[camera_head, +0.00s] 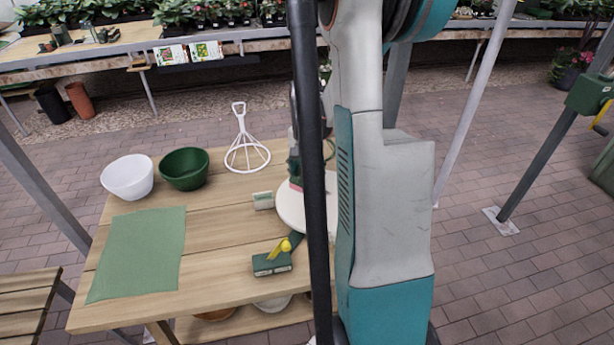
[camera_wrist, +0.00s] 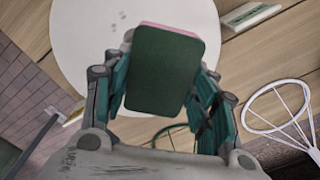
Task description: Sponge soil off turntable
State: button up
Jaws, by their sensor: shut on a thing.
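The turntable is a round white disc (camera_head: 290,212) on the wooden table, partly hidden behind my arm in the head view. In the wrist view its white top (camera_wrist: 80,45) fills the upper middle, with a few faint grey specks near the top edge. The sponge (camera_wrist: 165,68) is a dark green block with a pink layer. My gripper (camera_wrist: 160,90) is shut on it, a finger on each side. In the head view the sponge's pink edge (camera_head: 295,185) shows low over the disc; I cannot tell whether it touches. My gripper (camera_head: 294,165) is mostly hidden there.
On the table are a white bowl (camera_head: 127,178), a green bowl (camera_head: 184,169), a green cloth (camera_head: 138,254), a white wire stand (camera_head: 246,150), a small green-and-white block (camera_head: 263,201) left of the disc, and a green brush-like tool with yellow (camera_head: 272,263) at the front.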

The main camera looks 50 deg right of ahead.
jog(key=shift+r+p, duration=0.5)
jog(key=shift+r, duration=0.65)
